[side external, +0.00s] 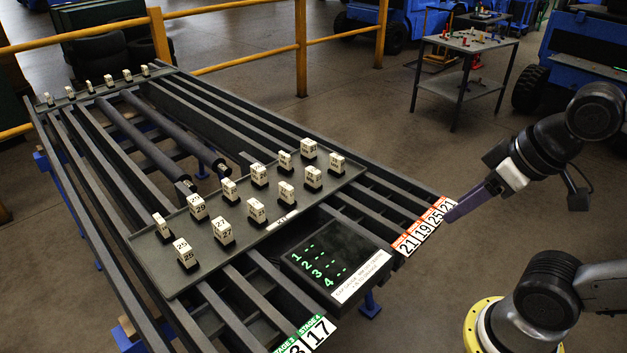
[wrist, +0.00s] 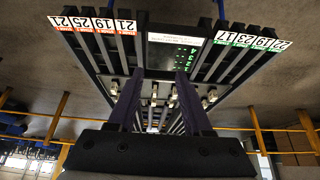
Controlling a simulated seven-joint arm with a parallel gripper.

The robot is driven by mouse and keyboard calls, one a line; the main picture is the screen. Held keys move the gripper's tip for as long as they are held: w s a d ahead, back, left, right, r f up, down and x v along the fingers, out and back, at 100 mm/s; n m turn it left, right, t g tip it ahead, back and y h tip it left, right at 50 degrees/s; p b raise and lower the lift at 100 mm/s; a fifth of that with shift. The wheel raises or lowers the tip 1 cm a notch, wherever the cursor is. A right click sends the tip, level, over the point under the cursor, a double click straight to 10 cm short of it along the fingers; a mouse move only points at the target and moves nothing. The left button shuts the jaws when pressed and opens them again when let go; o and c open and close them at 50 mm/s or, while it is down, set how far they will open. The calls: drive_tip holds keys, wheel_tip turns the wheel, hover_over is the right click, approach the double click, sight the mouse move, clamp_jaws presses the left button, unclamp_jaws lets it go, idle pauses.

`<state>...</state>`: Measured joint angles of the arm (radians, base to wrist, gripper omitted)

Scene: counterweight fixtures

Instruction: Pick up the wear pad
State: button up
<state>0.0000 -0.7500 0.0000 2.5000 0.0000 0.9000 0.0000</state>
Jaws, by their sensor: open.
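Several white numbered blocks in small black holders stand upright on a dark tray (side external: 150,258) laid across the rack; they are the likely wear pads. One block (side external: 308,149) is at the tray's far right and another (side external: 182,250) at its near left. I cannot tell which one the task means. In the wrist view the blocks, such as one at the left (wrist: 114,88), are small and blurred, partly behind my fingers. My gripper (side external: 450,215) is open and empty, its purple fingers beside the rack's right end, apart from the blocks. Its two fingers also show in the wrist view (wrist: 156,80).
A dark display panel (side external: 345,262) with green digits lies between the tray and the rack's front edge. Red-topped number labels (side external: 425,228) line the right end. A second row of small blocks (side external: 108,80) stands at the far end. Yellow railings (side external: 301,45) run behind.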

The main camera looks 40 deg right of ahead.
idle(0.3)
drive_tip(key=o, duration=0.7)
drive_tip(key=shift+c, duration=0.2)
